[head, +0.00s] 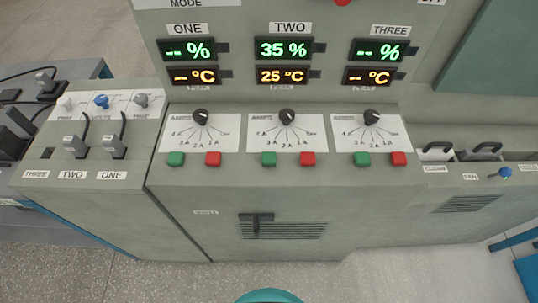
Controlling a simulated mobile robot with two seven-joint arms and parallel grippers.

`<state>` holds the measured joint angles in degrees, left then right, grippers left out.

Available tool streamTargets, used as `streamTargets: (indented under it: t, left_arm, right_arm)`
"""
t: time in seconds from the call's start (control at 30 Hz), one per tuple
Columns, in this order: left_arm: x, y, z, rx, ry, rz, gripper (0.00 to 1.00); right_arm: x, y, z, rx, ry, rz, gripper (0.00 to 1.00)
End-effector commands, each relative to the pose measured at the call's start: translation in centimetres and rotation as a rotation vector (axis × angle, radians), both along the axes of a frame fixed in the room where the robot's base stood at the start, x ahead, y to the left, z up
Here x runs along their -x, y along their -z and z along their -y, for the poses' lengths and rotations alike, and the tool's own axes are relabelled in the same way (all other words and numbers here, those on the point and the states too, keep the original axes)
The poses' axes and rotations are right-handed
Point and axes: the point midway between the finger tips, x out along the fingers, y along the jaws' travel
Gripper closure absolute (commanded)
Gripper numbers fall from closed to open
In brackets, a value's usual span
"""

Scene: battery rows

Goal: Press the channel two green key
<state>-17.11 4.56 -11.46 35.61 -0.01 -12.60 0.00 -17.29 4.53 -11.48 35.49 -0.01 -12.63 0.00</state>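The channel two green key (269,159) sits on the sloped desk of the grey console, below the middle dial (288,116). A red key (307,159) is just right of it. Above, the TWO display (284,48) reads 35 % in green, and the one under it (282,76) reads 25 °C in orange. Green keys for channel one (176,159) and channel three (362,159) stand to either side. Neither of my grippers shows in the head view.
The ONE and THREE displays show dashes. At left, two plugs with cables (75,146) stand on a side panel labelled THREE, TWO, ONE. A black latch (257,223) sticks out of the front. Floor in front is clear.

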Motion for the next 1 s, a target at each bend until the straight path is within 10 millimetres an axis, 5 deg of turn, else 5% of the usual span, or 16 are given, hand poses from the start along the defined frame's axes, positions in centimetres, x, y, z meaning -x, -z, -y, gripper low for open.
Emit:
streamTargets:
  t: [1.0]
  left_arm:
    - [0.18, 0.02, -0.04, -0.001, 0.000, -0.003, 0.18]
  right_arm:
    - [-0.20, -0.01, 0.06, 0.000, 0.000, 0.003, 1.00]
